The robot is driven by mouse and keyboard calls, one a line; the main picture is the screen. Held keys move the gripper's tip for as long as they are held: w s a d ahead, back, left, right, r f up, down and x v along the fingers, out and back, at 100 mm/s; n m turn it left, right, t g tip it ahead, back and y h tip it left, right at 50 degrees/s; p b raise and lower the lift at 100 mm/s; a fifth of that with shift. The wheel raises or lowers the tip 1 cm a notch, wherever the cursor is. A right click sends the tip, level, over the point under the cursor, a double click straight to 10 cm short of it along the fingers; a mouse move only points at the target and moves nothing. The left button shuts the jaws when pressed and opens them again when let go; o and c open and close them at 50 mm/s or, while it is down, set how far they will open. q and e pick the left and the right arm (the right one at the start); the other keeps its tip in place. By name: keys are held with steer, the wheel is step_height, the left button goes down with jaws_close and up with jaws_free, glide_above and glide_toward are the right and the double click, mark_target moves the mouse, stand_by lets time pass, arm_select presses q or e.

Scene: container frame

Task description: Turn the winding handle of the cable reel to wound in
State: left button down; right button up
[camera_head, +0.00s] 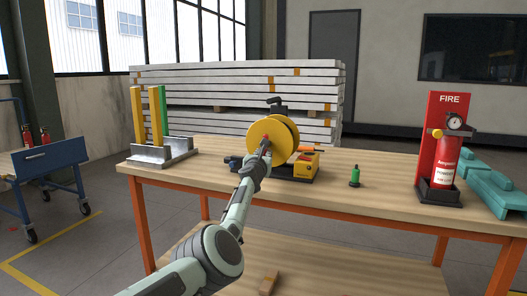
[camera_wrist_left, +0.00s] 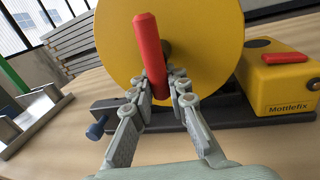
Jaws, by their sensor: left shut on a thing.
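The cable reel (camera_head: 276,136) stands on the workbench, with a round yellow disc facing me and a dark base. In the left wrist view the yellow disc (camera_wrist_left: 205,45) fills the upper middle. The red winding handle (camera_wrist_left: 149,42) crosses in front of the disc, slanting from upper left to lower right. My left gripper (camera_wrist_left: 163,90) is shut on the lower part of the red handle, a finger on each side. In the head view my left gripper (camera_head: 262,150) is at the disc's front, and the handle is mostly hidden. My right gripper does not show.
A yellow box (camera_wrist_left: 285,80) with a red top piece adjoins the reel's base. On the workbench (camera_head: 370,192) stand a green bottle (camera_head: 354,176), a fire extinguisher stand (camera_head: 440,130), teal cases (camera_head: 490,180) and a rack of upright bars (camera_head: 160,152). Stacked slabs (camera_head: 230,75) are behind.

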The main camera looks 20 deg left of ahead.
mark_target(266, 123)
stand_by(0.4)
arm_select(q)
steer(key=c, duration=1.4)
jaws_free()
steer(key=shift+c, duration=0.2)
steer(key=shift+r, duration=0.1)
steer(key=shift+r, duration=4.95)
steer(key=shift+f, duration=0.1)
